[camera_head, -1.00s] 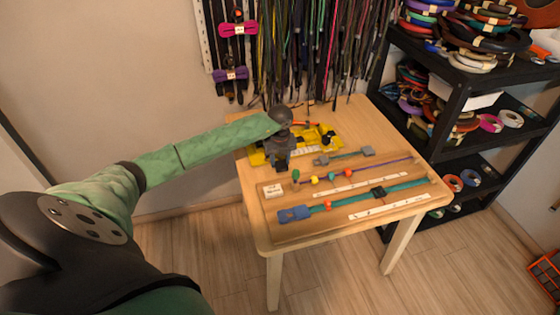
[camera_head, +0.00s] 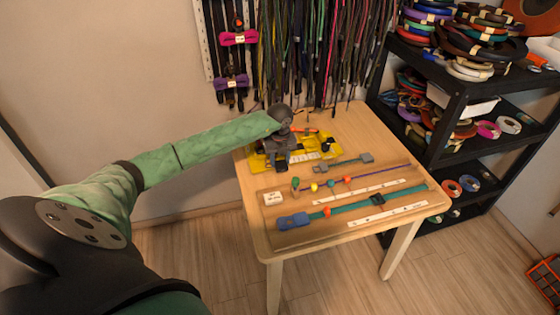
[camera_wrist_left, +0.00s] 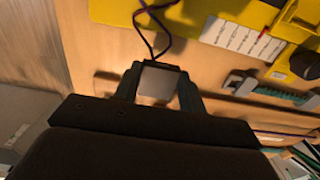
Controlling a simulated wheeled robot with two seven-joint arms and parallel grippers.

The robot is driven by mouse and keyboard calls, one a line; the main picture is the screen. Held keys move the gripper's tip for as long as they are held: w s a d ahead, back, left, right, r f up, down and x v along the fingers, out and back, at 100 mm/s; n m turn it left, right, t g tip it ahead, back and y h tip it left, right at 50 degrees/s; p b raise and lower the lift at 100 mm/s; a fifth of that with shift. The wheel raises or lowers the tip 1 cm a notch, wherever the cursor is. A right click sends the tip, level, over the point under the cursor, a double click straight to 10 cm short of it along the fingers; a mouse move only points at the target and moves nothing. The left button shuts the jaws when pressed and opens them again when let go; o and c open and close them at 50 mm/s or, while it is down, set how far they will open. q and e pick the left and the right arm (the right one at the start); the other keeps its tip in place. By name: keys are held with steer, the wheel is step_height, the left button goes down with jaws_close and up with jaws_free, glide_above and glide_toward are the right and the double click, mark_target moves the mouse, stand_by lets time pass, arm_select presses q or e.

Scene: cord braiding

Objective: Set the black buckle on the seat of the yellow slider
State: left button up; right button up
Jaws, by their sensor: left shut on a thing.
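The yellow slider and its jig (camera_head: 256,162) lie at the back left of the table, partly behind my left gripper (camera_head: 283,165). In the left wrist view a yellow edge (camera_wrist_left: 113,12) runs along the top, with a yellow part and a black knob (camera_wrist_left: 306,64) at right. My left gripper (camera_wrist_left: 160,85) points down at the jig, its fingers shut on a small piece that I take for the black buckle. Only a dark rim and a grey face (camera_wrist_left: 157,84) of it show. A dark cord loop (camera_wrist_left: 150,12) rises beyond it. The seat is not clearly seen. My right gripper is not in view.
A grey-ended teal strap (camera_head: 343,163), a beaded purple cord (camera_head: 385,174) and a long teal strap with a blue clasp (camera_head: 293,221) lie on the table. A white label block (camera_head: 273,198) is at left. A black shelf (camera_head: 448,120) stands at right.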

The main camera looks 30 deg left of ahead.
arm_select(q)
steer(key=shift+r, duration=0.35)
steer(key=shift+w+a+b, duration=0.95)
steer(key=shift+w+a, duration=0.55)
steer(key=shift+a, duration=0.2)
steer(key=shift+w+a+b, duration=0.95)
steer(key=shift+w+a, duration=0.5)
steer(key=shift+a, duration=0.3)
steer(key=shift+w+a+b, duration=0.95)
steer(key=shift+w+a, duration=0.55)
steer(key=shift+a, duration=0.2)
steer(key=shift+w+d+b, duration=0.4)
steer(key=shift+w+d, duration=0.9)
steer(key=shift+w, duration=0.2)
steer(key=shift+w+d+b, duration=0.4)
steer(key=shift+w+d, duration=0.9)
steer(key=shift+w, duration=0.2)
steer(key=shift+w+d+b, duration=0.6)
steer(key=shift+w+d, duration=0.9)
steer(key=shift+w, duration=0.25)
steer(key=shift+w+d+b, duration=0.6)
steer(key=shift+w+d, duration=0.85)
steer(key=shift+w, duration=0.35)
